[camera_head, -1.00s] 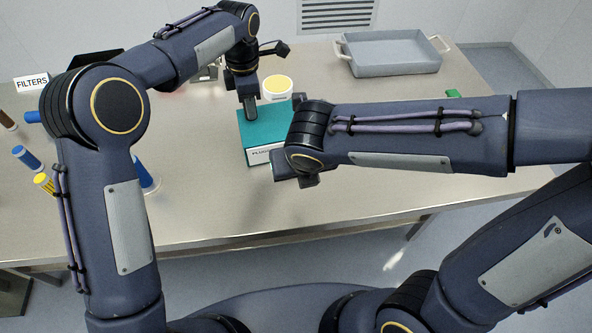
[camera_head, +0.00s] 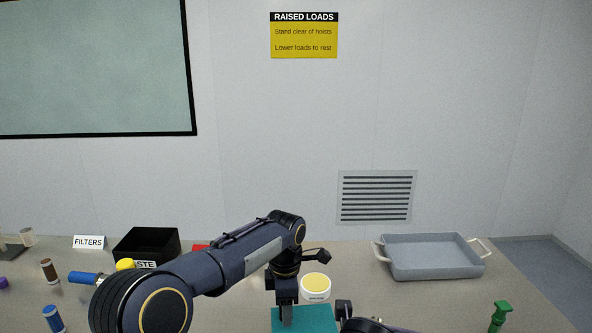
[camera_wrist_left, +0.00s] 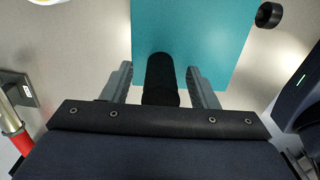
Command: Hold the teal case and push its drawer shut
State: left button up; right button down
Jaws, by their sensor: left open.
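The teal case (camera_head: 312,319) shows only as a strip of its top at the bottom edge of the head view. Its front and drawer are out of frame there. In the left wrist view the flat teal top (camera_wrist_left: 200,35) fills the upper middle. My left gripper (camera_head: 287,318) points down at the left part of the case top. Its two grey fingers (camera_wrist_left: 161,80) are apart in the left wrist view, with a dark piece between them; I cannot tell whether they touch the case. My right gripper (camera_head: 344,310) shows only as a dark part right of the case, its jaws unclear.
A round tub with a yellow top (camera_head: 316,286) stands just behind the case. A grey tray (camera_head: 432,258) is at the back right and a black waste bin (camera_head: 147,246) at the back left. A green object (camera_head: 500,314) stands at right.

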pick_arm(q)
jog(key=shift+r, duration=0.1)
notch_tip(320, 180, up, 12)
jog(key=shift+f, duration=0.1)
dwell(0.5)
